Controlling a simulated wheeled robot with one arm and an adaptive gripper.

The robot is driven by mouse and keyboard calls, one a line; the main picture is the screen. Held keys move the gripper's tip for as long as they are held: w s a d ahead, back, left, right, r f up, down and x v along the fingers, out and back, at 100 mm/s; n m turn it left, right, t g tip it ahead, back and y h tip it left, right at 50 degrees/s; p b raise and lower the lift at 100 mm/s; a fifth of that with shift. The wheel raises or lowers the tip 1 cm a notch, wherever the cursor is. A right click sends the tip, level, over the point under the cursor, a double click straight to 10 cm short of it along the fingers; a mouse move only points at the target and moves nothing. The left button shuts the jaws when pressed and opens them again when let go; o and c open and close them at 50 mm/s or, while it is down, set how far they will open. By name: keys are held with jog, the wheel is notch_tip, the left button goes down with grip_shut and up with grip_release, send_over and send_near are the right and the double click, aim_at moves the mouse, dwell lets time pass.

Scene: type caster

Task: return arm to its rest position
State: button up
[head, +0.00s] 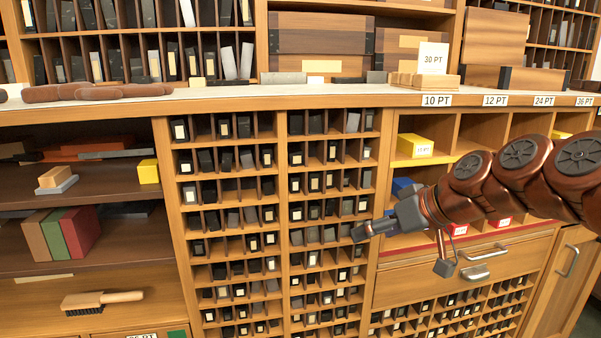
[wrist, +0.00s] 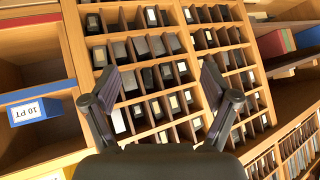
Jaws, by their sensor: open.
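My gripper (head: 402,248) is in front of the type cabinet at the right of the head view, with my reddish-brown arm reaching in from the right edge. In the wrist view its two dark fingers (wrist: 158,98) are spread wide apart, with nothing between them. Behind them stands the grid of pigeonholes (wrist: 152,30), filled with dark type blocks. In the head view the gripper hangs in front of the shelf compartments and above a drawer. I cannot tell its exact distance from the cabinet front.
A drawer with a metal handle (head: 474,272) lies just below my gripper. A yellow box (head: 414,146) and a blue box (head: 403,187) sit in the compartments. The counter edge (head: 300,98) runs above. A brush (head: 103,300) and books (head: 62,236) are at the left.

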jog(key=s+a+r+m+g+h+p, duration=0.1)
jog(key=s+g+h+p, duration=0.1)
jog(key=s+p, duration=0.5)
jog(key=s+a+r+m+g+h+p, duration=0.1)
jog(key=s+a+g+p, duration=0.15)
jog(key=s+p, duration=0.45)
jog(key=s+d+r+m+g+h+p, duration=0.1)
jog(key=s+d+g+h+p, duration=0.1)
jog(key=s, duration=0.7)
jog(key=s+d+r+m+g+h+p, duration=0.1)
jog(key=s+d+m+g+h+p, duration=0.1)
jog(key=s+d+p, duration=0.3)
jog(key=s+p, duration=0.1)
jog(key=s, duration=0.3)
jog(key=shift+s+d+r+m+p, duration=0.2)
jog(key=shift+d+m+p, duration=0.1)
jog(key=shift+p, duration=0.1)
